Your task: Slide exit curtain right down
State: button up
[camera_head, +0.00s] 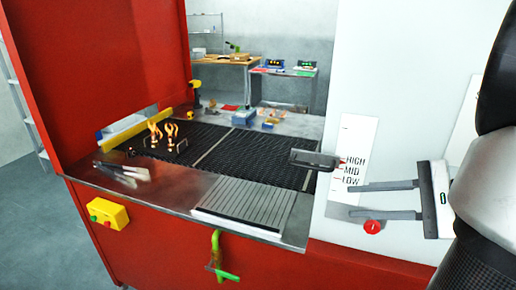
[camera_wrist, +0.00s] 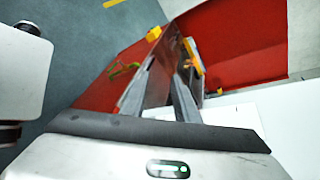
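A dark handle (camera_head: 315,160) sticks out at the left edge of the white panel (camera_head: 403,72), beside a scale marked HIGH, MID and LOW (camera_head: 354,172). It stands about level with HIGH. I take it to be the slide of the right exit curtain; no curtain sheet can be made out. My gripper (camera_head: 350,201) is open and empty in front of the panel, lower and to the right of the handle, apart from it. In the wrist view the fingers point at the red machine (camera_wrist: 240,45); the handle cannot be made out there.
A red button (camera_head: 372,227) lies near the lower finger. The dark mesh belt (camera_head: 235,150) runs behind a ribbed grey plate (camera_head: 245,205). Tongs (camera_head: 122,173) lie on the metal ledge. A green handle (camera_head: 216,256) and yellow button box (camera_head: 108,214) project from the front.

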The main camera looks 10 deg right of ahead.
aim_at(317, 168)
jog(key=d+r+m+t+h, duration=0.1)
jog(key=d+r+m+t, duration=0.15)
jog(key=d+r, duration=0.2)
jog(key=shift+n+t, duration=0.35)
jog(key=shift+n, duration=0.1)
jog(key=x, duration=1.1)
jog(key=p+x, duration=0.1)
jog(key=x, duration=0.5)
jog(key=shift+w+f, duration=0.35)
jog(key=shift+f, duration=0.05)
jog(key=shift+d, duration=0.1)
grip_shut()
